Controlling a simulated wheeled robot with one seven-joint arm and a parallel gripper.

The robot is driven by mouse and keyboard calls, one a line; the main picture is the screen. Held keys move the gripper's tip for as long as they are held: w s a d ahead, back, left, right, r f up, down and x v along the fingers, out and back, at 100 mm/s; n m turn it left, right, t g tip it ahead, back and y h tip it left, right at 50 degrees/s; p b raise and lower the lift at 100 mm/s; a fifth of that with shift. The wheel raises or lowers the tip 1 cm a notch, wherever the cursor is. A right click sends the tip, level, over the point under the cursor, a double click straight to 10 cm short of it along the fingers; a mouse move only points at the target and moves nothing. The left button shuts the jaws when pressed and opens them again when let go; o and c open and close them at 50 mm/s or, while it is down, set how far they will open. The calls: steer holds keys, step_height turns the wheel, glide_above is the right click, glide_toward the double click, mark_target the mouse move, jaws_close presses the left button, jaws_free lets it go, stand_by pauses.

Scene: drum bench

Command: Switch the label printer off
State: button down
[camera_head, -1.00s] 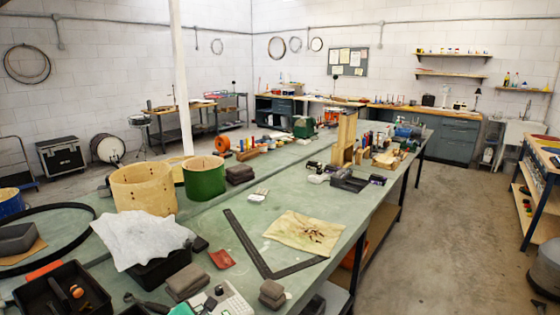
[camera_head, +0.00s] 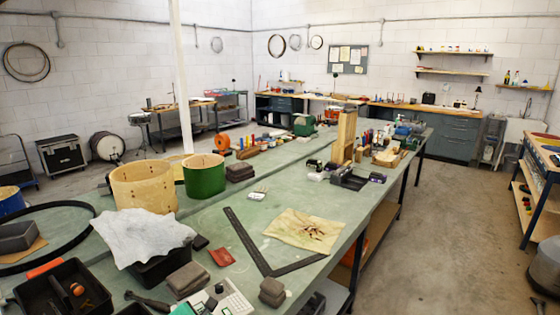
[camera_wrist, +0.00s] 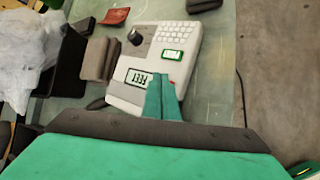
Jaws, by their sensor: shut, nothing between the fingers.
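The label printer (camera_wrist: 162,38) is a pale grey box with white keys, a black knob (camera_wrist: 134,37), a small green-framed screen (camera_wrist: 173,55) and a label window reading "FEET" (camera_wrist: 138,77). In the head view the printer (camera_head: 236,301) lies at the bottom edge of the bench, partly cut off. My gripper (camera_wrist: 161,80) is shut and empty, its teal fingertips over the printer's near edge, beside the label window. A small red spot (camera_wrist: 173,83) shows just right of the fingertips. I cannot tell whether the fingers touch the printer or which way any switch is set.
Grey blocks (camera_wrist: 95,58) and a black bin with white sheeting (camera_wrist: 70,73) stand left of the printer. A red pad (camera_wrist: 116,16) lies beyond them. In the head view, a steel square (camera_head: 246,240) and a tan cloth (camera_head: 305,231) lie behind. Open floor is at right.

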steer(key=shift+f, duration=0.4)
stand_by(0.4)
steer(key=shift+r, duration=0.85)
step_height(320, 180, up, 6)
stand_by(0.7)
